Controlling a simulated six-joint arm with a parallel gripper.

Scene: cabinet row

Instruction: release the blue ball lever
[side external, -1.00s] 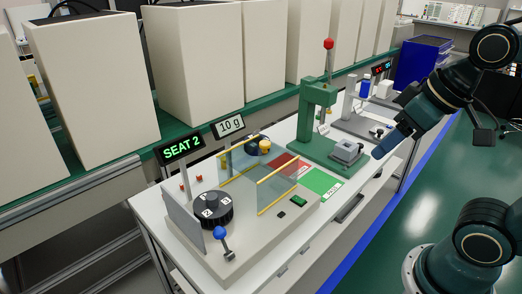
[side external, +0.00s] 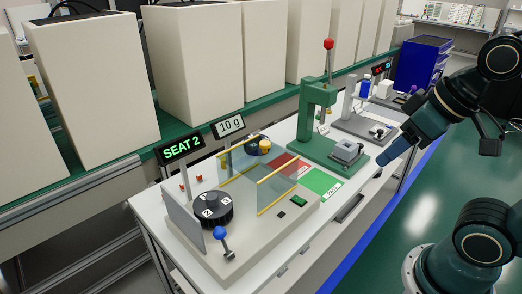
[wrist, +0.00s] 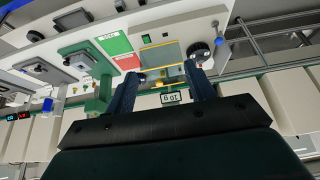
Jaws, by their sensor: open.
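The blue ball lever (side external: 221,234) stands at the front left corner of the grey-beige station, its ball on top of a short stem. It is beside the black numbered dial (side external: 212,209), which also shows in the wrist view (wrist: 198,51). My gripper (side external: 384,163) is well to the right of the lever, above the front edge of the bench by the green press, touching nothing. In the wrist view my gripper (wrist: 162,88) has its two fingers wide apart with nothing held between them.
Clear panels with yellow edges (side external: 277,188) rise from the station. A "SEAT 2" display (side external: 181,147) and a "10 g" display (side external: 228,126) stand behind. Open floor lies in front.

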